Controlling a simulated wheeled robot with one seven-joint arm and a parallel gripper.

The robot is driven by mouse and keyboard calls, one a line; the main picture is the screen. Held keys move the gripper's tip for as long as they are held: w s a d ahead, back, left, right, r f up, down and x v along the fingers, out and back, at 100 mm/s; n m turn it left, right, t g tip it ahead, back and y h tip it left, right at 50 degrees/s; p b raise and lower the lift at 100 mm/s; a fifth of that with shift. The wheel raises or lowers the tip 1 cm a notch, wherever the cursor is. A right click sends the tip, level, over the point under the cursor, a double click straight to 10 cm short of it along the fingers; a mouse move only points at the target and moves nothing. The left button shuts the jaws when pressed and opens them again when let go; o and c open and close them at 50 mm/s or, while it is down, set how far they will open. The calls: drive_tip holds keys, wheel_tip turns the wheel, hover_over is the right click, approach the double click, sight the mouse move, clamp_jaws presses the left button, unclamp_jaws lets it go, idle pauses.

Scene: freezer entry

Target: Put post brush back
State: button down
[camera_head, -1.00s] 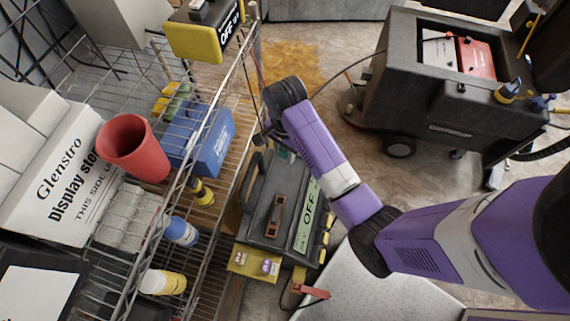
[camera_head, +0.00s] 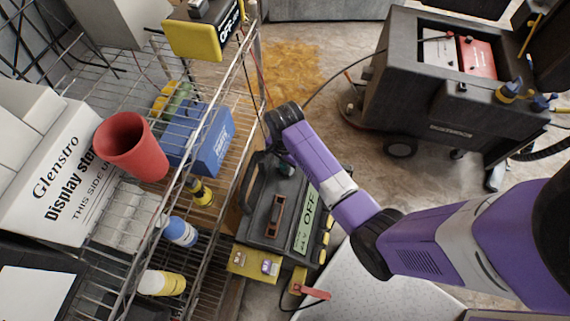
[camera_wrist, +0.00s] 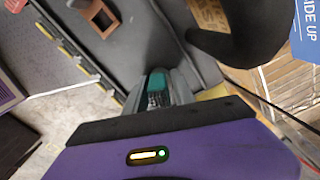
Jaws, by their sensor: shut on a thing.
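My gripper (camera_wrist: 156,96) is shut on a small teal piece with a dark ribbed part (camera_wrist: 157,90), which I take to be the post brush. Most of it is hidden between the fingers. In the head view a little teal (camera_head: 286,168) shows just below my gripper, over the back end of the dark grey case (camera_head: 262,236). I cannot tell whether the brush touches the case. A brown rectangular frame with a dark recess (camera_head: 275,215) is on the case top, and also shows in the wrist view (camera_wrist: 103,17).
The wire shelf (camera_head: 222,125) with a red cup (camera_head: 132,148) and blue box (camera_head: 205,139) stands left of the case. The case's black handle (camera_head: 247,190) is close beside my gripper. A black machine (camera_head: 440,105) stands at right.

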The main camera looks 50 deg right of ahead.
drive_tip(key=c, duration=1.1)
unclamp_jaws()
drive_tip(key=shift+f, duration=0.1)
drive_tip(key=shift+o, duration=0.2)
wheel_tip(320, 180, up, 12)
drive_tip(key=shift+r+p, duration=0.1)
drive_tip(key=shift+p, duration=0.45)
drive_tip(key=s+a+f+n+t+h, duration=0.1)
drive_tip(key=s+a+f+n+t, duration=0.3)
drive_tip(key=s+a+n+t, duration=0.35)
drive_tip(key=s+a+r+n+t, duration=0.2)
drive_tip(key=s+r+n, duration=0.1)
drive_tip(key=r, duration=0.4)
drive_tip(key=s+a+r+n+t, duration=0.2)
drive_tip(key=s+r+n+t, duration=0.1)
drive_tip(key=s+r, duration=0.3)
drive_tip(key=s+a+r+n+t+y, duration=0.1)
drive_tip(key=s+r+n, duration=0.3)
drive_tip(key=r, duration=0.6)
drive_tip(key=shift+s+a+r+t, duration=0.2)
drive_tip(key=shift+s+a+t, duration=0.45)
drive_tip(key=shift+a+t, duration=0.1)
drive_tip(key=shift+n, duration=0.25)
